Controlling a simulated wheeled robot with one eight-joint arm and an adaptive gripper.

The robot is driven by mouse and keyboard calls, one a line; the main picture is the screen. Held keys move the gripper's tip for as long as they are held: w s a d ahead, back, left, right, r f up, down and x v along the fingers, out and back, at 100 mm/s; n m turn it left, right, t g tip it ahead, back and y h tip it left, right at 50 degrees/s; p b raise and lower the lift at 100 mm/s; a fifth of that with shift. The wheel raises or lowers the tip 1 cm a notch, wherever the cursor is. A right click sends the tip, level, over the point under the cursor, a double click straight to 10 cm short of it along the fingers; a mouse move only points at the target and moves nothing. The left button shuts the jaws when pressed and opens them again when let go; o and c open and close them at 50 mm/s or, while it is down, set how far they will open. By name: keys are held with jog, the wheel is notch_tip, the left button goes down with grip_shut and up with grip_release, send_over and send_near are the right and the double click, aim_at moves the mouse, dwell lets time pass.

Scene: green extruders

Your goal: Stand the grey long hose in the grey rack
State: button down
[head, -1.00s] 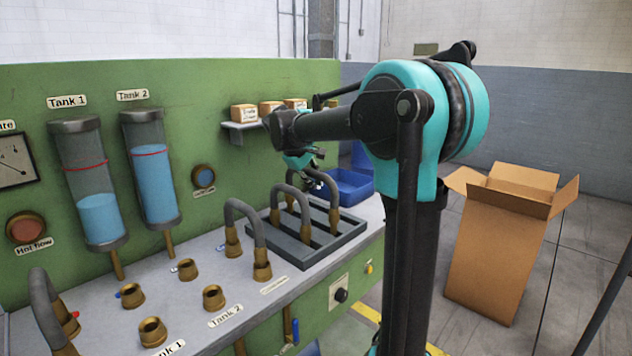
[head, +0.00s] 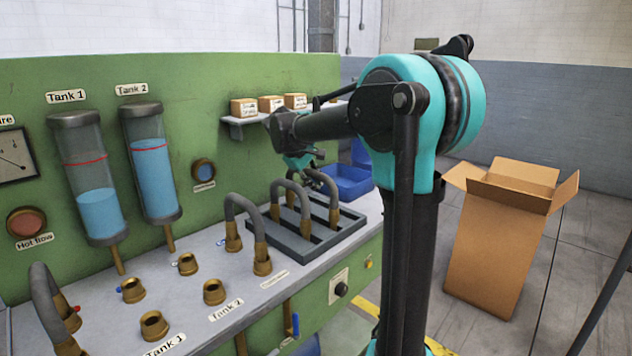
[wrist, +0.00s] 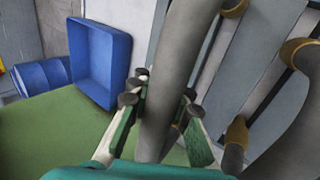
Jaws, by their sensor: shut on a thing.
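A grey hose (head: 331,187), bent into an arch with brass ends, is in my gripper (head: 312,160) at the rack's far right part. In the wrist view my gripper (wrist: 160,108) is shut on this hose (wrist: 172,90), whose grey tube runs between the fingers. The grey rack (head: 290,247) is a slotted tray on the bench. The held hose's visible brass end is at the rack's right slots; whether it is seated or just above I cannot tell. Another grey arched hose (head: 289,186) stands upright in the rack, beside the held one.
A further grey hose (head: 236,203) arches between brass fittings on the bench, left of the rack. A blue bin (head: 348,184) lies beyond the rack, also in the wrist view (wrist: 100,62). A shelf with small boxes (head: 270,104) is on the green panel above. An open cardboard box (head: 500,250) stands on the floor.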

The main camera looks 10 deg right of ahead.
jog(key=shift+f, duration=0.2)
jog(key=c, duration=1.3)
grip_release()
